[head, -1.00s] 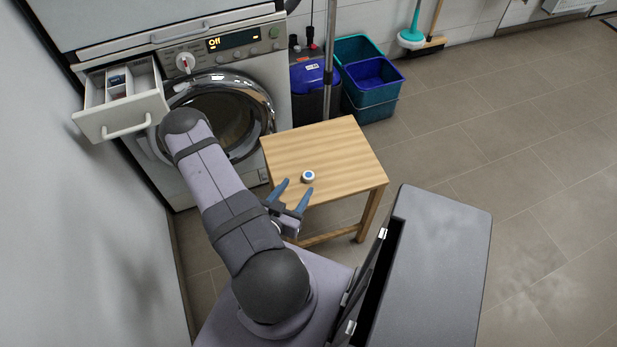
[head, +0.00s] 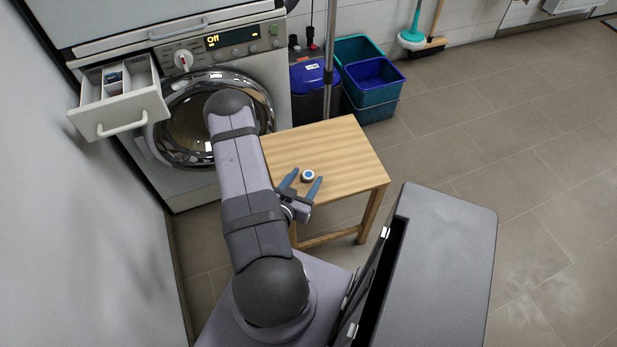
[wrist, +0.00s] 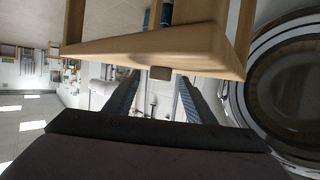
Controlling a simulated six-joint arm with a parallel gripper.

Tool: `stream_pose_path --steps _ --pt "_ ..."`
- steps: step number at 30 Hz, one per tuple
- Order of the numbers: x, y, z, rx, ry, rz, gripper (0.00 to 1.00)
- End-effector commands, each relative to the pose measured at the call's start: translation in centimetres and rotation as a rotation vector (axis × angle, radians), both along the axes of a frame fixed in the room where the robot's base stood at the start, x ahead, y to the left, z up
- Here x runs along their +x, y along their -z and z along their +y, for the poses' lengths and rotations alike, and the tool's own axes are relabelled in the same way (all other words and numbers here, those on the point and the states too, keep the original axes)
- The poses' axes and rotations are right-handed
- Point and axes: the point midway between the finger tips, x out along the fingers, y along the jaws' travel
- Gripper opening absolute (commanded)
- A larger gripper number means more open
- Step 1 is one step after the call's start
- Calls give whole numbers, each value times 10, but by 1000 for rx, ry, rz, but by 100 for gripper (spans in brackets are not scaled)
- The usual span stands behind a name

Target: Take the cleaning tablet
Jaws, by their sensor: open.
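The cleaning tablet (head: 308,176) is a small round white piece with a blue centre, lying on the wooden table (head: 335,150) near its left front part. My gripper (head: 309,177) is open and empty, with its two blue fingers on either side of the tablet as seen in the head view. In the wrist view, which looks upside down, the open fingers (wrist: 159,76) point toward the table edge (wrist: 150,45). A small brownish block between the fingertips there is probably the tablet, in shadow. I cannot tell whether a finger touches it.
The washing machine door (head: 190,130) is behind my arm, with a drawer (head: 125,112) pulled out at upper left. Blue and teal bins (head: 370,85) and a dark blue container (head: 312,80) stand behind the table. A grey box (head: 440,265) is at right. The tabletop is otherwise clear.

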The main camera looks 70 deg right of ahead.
Motion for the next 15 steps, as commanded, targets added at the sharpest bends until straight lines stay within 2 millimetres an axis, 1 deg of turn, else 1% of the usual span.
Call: stream_pose_path --steps 3,11,14,15 --pt "-1 3 -7 1 1 0 50" --pt "0 3 -8 1 -1 2 50" --pt "0 3 -8 1 -1 2 28" --pt "0 3 -8 1 -1 2 19"
